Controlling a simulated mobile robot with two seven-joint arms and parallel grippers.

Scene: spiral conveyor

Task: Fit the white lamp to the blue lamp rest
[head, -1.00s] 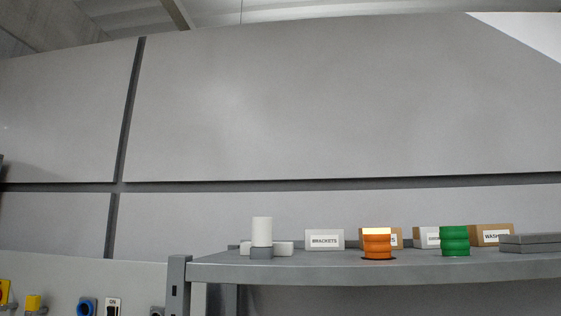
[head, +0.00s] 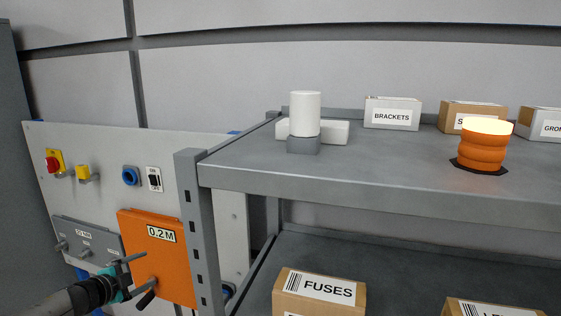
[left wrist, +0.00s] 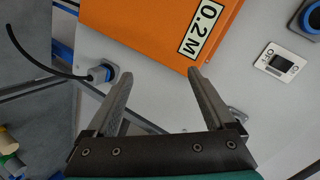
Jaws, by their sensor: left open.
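A white cylinder on a grey base, which looks like the white lamp (head: 305,114), stands upright at the left end of the upper shelf. I cannot make out a blue lamp rest for certain; a blue round fitting (head: 130,176) sits on the wall panel beside a switch, and its edge shows in the left wrist view (left wrist: 311,18). My left gripper (head: 150,276) is open and empty, low at the left, in front of the orange 0.2 M box and well below the lamp. Its open fingers (left wrist: 158,76) show in the left wrist view. My right gripper is not in view.
An orange lamp with a bright top (head: 482,150) stands on the upper shelf (head: 370,165), before labelled boxes (head: 392,112). A white block (head: 335,132) lies behind the white lamp. The shelf post (head: 202,235) stands between my left gripper and the shelf. A FUSES box (head: 318,294) is below.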

